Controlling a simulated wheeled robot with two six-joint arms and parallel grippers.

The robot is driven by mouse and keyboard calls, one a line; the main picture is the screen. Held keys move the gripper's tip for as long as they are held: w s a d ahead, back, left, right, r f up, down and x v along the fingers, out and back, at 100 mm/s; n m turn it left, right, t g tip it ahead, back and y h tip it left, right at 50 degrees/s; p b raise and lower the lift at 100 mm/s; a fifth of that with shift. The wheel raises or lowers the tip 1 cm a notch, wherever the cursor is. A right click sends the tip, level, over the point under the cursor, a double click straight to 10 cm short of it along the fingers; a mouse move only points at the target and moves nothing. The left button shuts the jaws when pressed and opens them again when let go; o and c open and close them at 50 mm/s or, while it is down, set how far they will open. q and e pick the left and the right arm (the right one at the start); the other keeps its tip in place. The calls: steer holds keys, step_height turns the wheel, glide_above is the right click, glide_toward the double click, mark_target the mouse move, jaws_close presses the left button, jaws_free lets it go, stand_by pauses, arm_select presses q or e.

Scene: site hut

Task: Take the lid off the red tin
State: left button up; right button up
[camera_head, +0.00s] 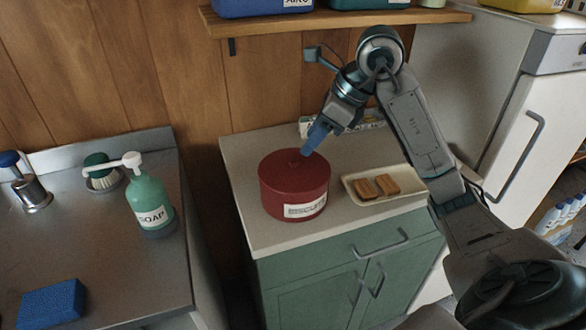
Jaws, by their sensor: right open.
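The red tin (275,200) stands upright on the pale counter, with a white label on its front. My left gripper is not in view.
A tray (412,196) with brown bars lies right of the tin on the counter (240,160). A soap bottle (148,200), a brush (100,172) and a blue sponge (52,303) are on the steel sink top at left. A wooden shelf (340,22) hangs above. A white fridge stands right.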

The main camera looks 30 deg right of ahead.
mark_target(295, 160)
steer(key=shift+w+a+f, duration=0.2)
steer(key=shift+a+f, duration=0.1)
steer(key=shift+f, duration=0.25)
steer(key=x, duration=0.3)
steer(key=shift+s+a+f+p, duration=0.1)
steer(key=shift+a+f+p, duration=0.15)
steer(key=shift+a+p, duration=0.1)
steer(key=shift+w+a+f, duration=0.15)
steer(key=shift+w+f, duration=0.1)
steer(key=shift+f, duration=0.2)
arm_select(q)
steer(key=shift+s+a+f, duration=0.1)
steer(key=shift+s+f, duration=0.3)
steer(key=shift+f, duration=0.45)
arm_select(e)
jaws_close()
